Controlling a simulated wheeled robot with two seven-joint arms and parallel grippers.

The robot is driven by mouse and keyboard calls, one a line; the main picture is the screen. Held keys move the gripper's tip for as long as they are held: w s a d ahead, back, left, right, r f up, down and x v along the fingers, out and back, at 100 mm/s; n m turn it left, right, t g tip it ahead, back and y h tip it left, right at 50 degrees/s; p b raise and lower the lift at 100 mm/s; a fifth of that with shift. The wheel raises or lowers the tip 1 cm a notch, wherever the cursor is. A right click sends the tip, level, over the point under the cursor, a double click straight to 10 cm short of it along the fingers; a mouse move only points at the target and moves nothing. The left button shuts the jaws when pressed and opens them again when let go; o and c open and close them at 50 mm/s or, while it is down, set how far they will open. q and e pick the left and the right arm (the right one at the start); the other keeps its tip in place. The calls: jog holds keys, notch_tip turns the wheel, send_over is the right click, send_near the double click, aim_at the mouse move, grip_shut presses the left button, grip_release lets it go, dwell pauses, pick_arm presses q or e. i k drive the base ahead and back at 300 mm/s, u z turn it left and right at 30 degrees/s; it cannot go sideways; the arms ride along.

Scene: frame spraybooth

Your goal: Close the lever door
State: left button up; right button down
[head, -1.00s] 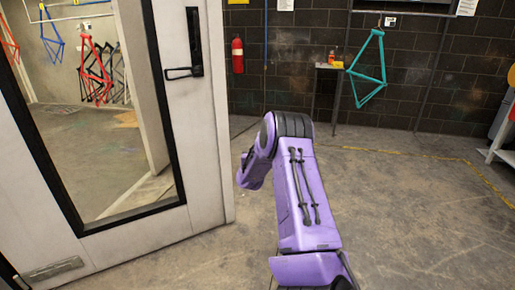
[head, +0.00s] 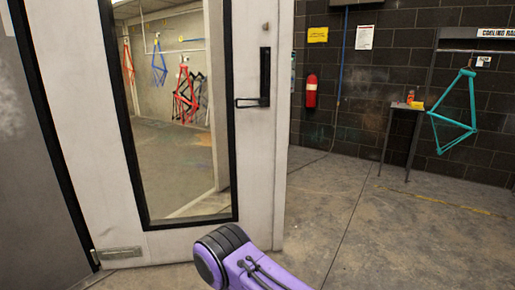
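The white lever door (head: 258,190) stands left of centre, with a tall black-framed window. Its black lever handle (head: 264,85) is on a dark plate near the door's right edge. The door stands ajar, its free edge out from the dark brick wall. My purple arm comes in at the bottom centre, in front of the door's lower right part; I cannot tell if it touches the door. Neither gripper shows, and nothing is seen on the handle.
A red fire extinguisher (head: 311,91) hangs on the brick wall right of the door. A small table (head: 402,107) and a hanging teal bike frame (head: 455,112) are further right. The concrete floor (head: 340,225) between is clear. Bike frames show through the window.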

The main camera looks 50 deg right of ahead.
aim_at(75, 42)
jog(key=z, duration=0.6)
jog(key=i, duration=0.4)
jog(key=z, duration=0.6)
jog(key=i, duration=1.05)
jog(key=z, duration=0.15)
